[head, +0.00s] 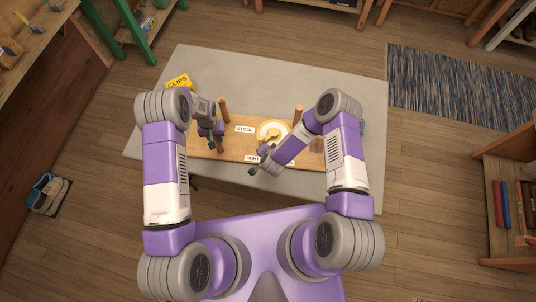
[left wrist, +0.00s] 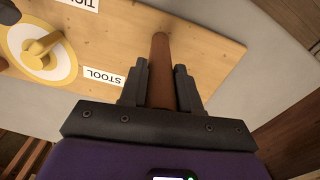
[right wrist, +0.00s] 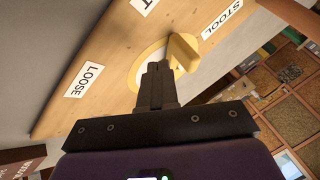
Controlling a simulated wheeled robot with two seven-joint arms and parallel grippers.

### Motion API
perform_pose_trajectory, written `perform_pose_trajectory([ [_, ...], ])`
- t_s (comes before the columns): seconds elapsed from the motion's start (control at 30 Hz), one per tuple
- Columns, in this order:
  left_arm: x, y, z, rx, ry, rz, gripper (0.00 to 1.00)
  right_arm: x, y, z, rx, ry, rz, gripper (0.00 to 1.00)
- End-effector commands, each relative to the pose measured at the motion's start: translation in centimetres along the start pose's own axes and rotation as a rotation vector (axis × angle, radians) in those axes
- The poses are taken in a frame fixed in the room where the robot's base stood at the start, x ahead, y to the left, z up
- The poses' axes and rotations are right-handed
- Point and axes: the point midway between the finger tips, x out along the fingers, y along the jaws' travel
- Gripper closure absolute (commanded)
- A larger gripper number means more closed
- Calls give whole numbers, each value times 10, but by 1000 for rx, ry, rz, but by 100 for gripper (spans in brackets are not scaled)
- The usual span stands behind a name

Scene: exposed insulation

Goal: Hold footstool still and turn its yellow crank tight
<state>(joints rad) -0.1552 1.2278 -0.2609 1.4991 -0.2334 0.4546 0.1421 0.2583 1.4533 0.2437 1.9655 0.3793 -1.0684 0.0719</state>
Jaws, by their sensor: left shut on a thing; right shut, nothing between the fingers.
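The footstool lies upside down as a wooden board (head: 235,149) with upright brown legs, on a grey work surface. My left gripper (left wrist: 162,85) is shut on one brown leg (left wrist: 160,48), which also shows in the head view (head: 223,108). The yellow crank (right wrist: 182,52) sits on a white dial with a yellow rim, between the STOOL, LOOSE and partly hidden TIGHT labels. The crank also shows in the head view (head: 271,132). My right gripper (right wrist: 157,80) is shut and empty, its fingers in front of the dial beside the crank; contact cannot be told.
A yellow CLIPS box (head: 178,83) stands on the grey surface (head: 270,75) at the back left. A second leg (head: 298,114) rises near my right forearm. The back of the surface is mostly clear. Shelves (head: 508,200) stand at the right.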

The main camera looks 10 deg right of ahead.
Motion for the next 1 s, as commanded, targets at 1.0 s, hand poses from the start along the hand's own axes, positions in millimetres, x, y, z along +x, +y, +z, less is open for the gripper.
perform_pose_trajectory([
  [1.0,6,-3,8,-3,-23,-4,100,-105,5,7,-1,-5,3,100],
])
